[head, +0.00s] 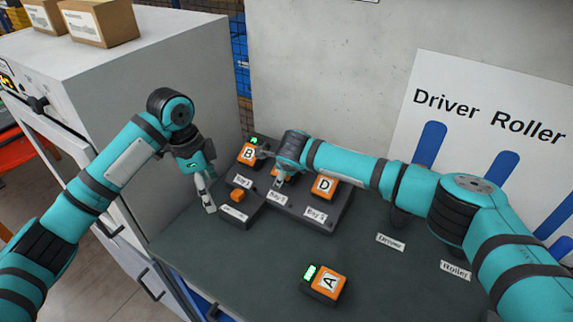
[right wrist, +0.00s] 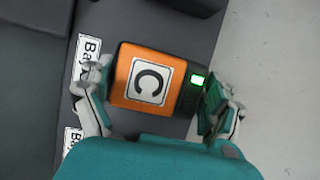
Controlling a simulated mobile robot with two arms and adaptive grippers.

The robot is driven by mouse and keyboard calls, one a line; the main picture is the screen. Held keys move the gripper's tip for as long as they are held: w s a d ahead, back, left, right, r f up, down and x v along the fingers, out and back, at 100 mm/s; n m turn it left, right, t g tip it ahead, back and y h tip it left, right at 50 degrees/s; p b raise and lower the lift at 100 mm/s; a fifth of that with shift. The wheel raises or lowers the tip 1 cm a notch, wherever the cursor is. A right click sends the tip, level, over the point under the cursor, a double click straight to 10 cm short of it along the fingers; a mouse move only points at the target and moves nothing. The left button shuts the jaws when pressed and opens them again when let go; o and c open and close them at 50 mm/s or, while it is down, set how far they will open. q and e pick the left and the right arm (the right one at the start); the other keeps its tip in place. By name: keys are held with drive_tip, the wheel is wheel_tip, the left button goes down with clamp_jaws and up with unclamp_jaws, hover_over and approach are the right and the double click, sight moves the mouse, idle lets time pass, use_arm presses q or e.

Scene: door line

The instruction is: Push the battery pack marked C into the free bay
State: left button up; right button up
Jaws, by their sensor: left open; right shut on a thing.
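The battery pack marked C (right wrist: 148,81) is orange with a dark end and a lit green light. It sits between the fingers of my right gripper (right wrist: 158,98), which is shut on it at both ends. In the head view my right gripper (head: 281,180) hides most of C, over the middle of the dark dock (head: 292,208), behind the Bay 2 label (head: 277,198). I cannot tell how deep C sits. Pack B (head: 248,154) is at the Bay 1 side and pack D (head: 323,187) at Bay 3. My left gripper (head: 206,197) is open and empty, left of the dock.
Pack A (head: 325,284) lies on the dark bench (head: 250,270) in front of the dock. A small box with an orange knob (head: 238,195) stands at the dock's front left. A grey cabinet (head: 170,65) is at left. Right is a Driver Roller board (head: 480,110).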

drive_tip(key=shift+w+d+f, duration=0.1)
drive_tip(key=shift+w+f, duration=0.1)
drive_tip(key=shift+f, duration=0.05)
drive_tip(key=o, duration=1.3)
drive_tip(key=shift+c, duration=0.2)
drive_tip(key=shift+s, duration=0.1)
drive_tip(key=v, duration=1.2)
drive_tip(key=shift+r, duration=0.15)
